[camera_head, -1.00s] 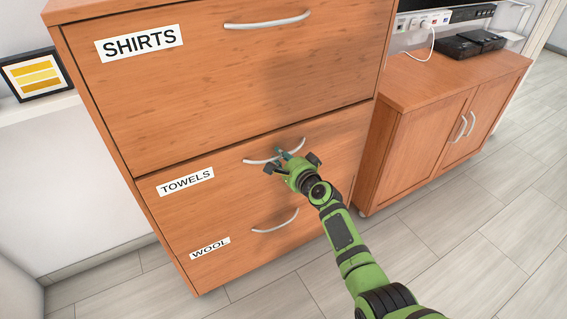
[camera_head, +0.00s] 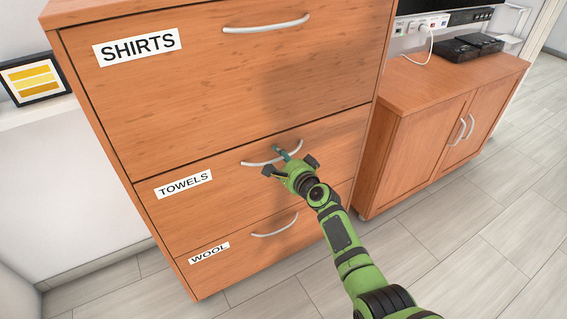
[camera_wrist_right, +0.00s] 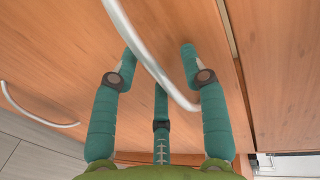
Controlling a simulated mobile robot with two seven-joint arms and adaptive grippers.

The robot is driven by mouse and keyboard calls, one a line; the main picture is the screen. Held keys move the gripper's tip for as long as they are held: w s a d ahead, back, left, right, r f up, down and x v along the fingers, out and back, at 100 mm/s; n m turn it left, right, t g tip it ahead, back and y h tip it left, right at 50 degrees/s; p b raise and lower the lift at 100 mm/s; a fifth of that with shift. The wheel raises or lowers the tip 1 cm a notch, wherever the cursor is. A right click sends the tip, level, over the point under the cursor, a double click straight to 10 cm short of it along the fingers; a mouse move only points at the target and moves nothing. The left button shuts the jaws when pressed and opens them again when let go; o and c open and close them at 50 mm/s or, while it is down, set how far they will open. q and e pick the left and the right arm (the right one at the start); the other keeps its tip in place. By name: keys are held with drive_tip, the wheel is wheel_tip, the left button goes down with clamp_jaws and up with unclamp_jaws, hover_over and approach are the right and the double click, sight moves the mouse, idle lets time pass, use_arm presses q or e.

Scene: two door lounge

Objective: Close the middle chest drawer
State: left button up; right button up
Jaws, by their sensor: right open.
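The wooden chest has several drawers. In the head view the middle drawer (camera_head: 225,207), labelled TOWELS, looks flush or nearly flush with its neighbours; a small gap cannot be ruled out. Its curved silver handle (camera_head: 258,162) also shows in the right wrist view (camera_wrist_right: 148,62). My right gripper (camera_head: 288,160) is open at this handle. In the right wrist view its teal fingers (camera_wrist_right: 159,62) are spread, with the handle bar passing between them and the drawer front close ahead. Whether the fingertips touch the front cannot be told. My left gripper is not in view.
The SHIRTS drawer (camera_head: 200,90) is above and the WOOL drawer (camera_head: 232,262) below, each with a silver handle. A low wooden cabinet (camera_head: 420,150) stands close on the right, carrying black devices (camera_head: 470,46). A framed picture (camera_head: 35,77) is at left. Tiled floor lies in front.

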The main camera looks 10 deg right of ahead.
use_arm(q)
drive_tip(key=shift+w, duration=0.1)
use_arm(e)
drive_tip(key=v, duration=1.2)
